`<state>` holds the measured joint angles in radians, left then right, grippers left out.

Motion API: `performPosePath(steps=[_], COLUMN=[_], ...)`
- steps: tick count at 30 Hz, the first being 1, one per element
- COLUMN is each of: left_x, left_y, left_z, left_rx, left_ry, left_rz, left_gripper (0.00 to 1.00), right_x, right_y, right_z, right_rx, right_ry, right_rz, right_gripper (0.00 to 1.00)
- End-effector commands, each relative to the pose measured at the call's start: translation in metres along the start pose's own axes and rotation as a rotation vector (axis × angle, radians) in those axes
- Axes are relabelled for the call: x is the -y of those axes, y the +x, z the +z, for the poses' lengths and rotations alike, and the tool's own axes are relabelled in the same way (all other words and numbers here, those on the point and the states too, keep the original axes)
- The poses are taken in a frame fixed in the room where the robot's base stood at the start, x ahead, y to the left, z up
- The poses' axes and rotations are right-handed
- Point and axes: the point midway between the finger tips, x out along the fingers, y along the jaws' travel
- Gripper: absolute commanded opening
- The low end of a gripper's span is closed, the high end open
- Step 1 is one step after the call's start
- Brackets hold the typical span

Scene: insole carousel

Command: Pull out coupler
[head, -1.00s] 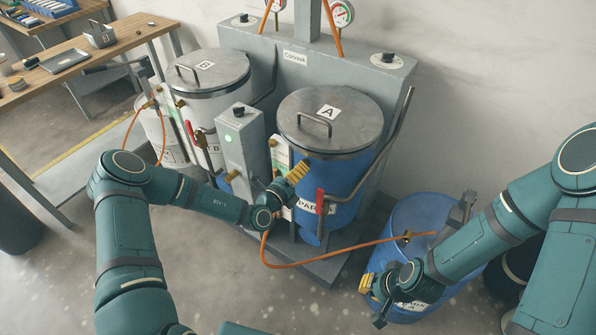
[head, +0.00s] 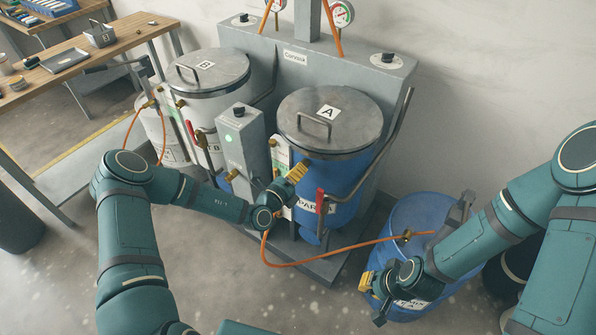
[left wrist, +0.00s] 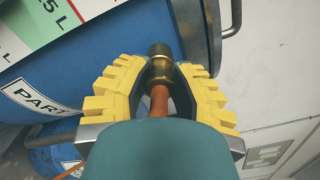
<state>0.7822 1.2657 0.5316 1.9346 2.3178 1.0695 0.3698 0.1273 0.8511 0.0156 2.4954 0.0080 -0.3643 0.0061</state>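The brass coupler (left wrist: 160,68) with a dark end sits on the orange hose, between the yellow-padded fingers of my left gripper (left wrist: 162,78). The fingers lie close on both sides of it and appear shut on it. In the head view my left gripper (head: 296,173) is at the front of blue tank A (head: 345,178), left of its red-handled valve. The coupler is hidden there by the gripper. The coupler's far end is close to the blue tank wall; I cannot tell whether it is still joined to a fitting. My right gripper (head: 371,296) is at the blue drum's near side; its finger opening is unclear.
The orange hose (head: 300,264) loops low to a fitting on the blue drum (head: 400,222). A grey control box (head: 240,150) with a green light stands left of tank A. White tank B (head: 207,107) stands behind it. Floor at front is clear.

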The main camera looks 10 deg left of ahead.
Motion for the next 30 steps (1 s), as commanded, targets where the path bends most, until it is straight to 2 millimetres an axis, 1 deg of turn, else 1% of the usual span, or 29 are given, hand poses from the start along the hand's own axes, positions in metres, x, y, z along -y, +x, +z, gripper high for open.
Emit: performPosePath(steps=[11, 30], left_x=[0.0, 0.001], left_y=[-0.001, -0.024], left_z=[0.0, 0.001], left_rx=[0.0, 0.0], left_ry=[0.0, 0.0], left_rz=[0.0, 0.0], left_gripper=[0.0, 0.0], right_x=[0.0, 0.005], right_y=[-0.001, -0.012], right_z=[0.0, -0.001], right_rx=[0.0, 0.0], right_ry=[0.0, 0.0], right_rz=[0.0, 0.0], right_gripper=[0.0, 0.0])
